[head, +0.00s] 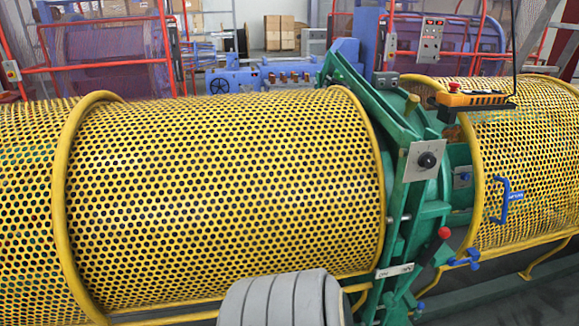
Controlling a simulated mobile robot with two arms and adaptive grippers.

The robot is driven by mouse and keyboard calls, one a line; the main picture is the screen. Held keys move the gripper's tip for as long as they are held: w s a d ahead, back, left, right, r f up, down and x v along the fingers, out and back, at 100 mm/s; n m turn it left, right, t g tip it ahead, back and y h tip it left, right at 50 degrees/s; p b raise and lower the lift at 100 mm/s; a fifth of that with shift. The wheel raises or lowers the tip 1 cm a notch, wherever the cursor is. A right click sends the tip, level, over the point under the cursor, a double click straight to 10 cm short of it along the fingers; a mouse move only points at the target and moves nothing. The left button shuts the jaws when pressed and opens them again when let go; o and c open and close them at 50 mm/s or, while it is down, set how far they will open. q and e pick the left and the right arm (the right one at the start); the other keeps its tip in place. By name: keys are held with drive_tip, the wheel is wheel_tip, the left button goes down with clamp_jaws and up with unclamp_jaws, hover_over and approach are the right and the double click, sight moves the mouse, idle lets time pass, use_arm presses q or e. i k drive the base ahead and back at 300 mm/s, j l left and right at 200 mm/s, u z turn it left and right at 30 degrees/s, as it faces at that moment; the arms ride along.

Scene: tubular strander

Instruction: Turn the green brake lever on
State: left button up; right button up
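The green machine frame (428,200) stands between two yellow perforated guards. A short lever with a red ball knob (444,232) sticks out low on the right side of this frame, tilted up to the right. Its lower end runs into green parts near the floor, and I cannot tell its on or off position. No lever is plainly marked as the brake. Neither of my grippers is in view, and nothing is seen touching the levers.
The large yellow guard (220,190) fills the left. The right guard (525,150) has a blue handle (506,200). A plate with a black knob (427,160) is on the frame. An orange control pendant (472,98) hangs nearby. A grey rounded part of mine is at the bottom.

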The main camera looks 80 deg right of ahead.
sight(391, 303)
drive_tip(key=z, duration=3.8)
